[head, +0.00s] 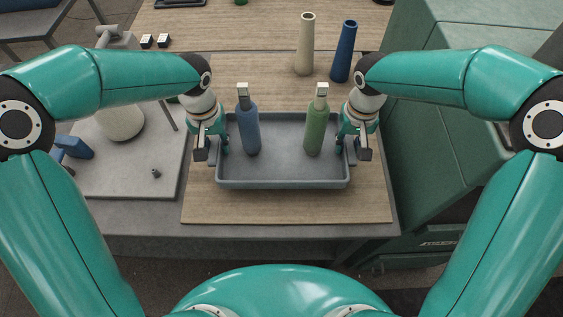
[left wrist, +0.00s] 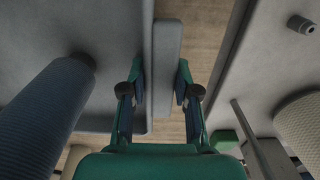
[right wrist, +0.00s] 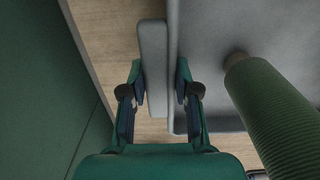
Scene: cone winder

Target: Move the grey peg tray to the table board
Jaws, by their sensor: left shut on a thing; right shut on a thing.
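The grey peg tray (head: 282,182) is a shallow rectangular tray over the wooden table board (head: 300,212). I cannot tell whether it rests on the board or hangs slightly above it. A blue yarn cone (head: 248,125) and a green yarn cone (head: 315,128) stand upright in it, with pale tips on top. My left gripper (head: 216,148) is shut on the tray's left side handle (left wrist: 166,70). My right gripper (head: 348,148) is shut on the right side handle (right wrist: 153,65). The tray's far edge shows between the cones.
A cream cone (head: 305,45) and a dark blue cone (head: 344,52) stand behind the tray. A grey slab (head: 130,180) with a pale cone lies to the left. A green machine cabinet (head: 440,150) stands close on the right. Bare board shows in front of the tray.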

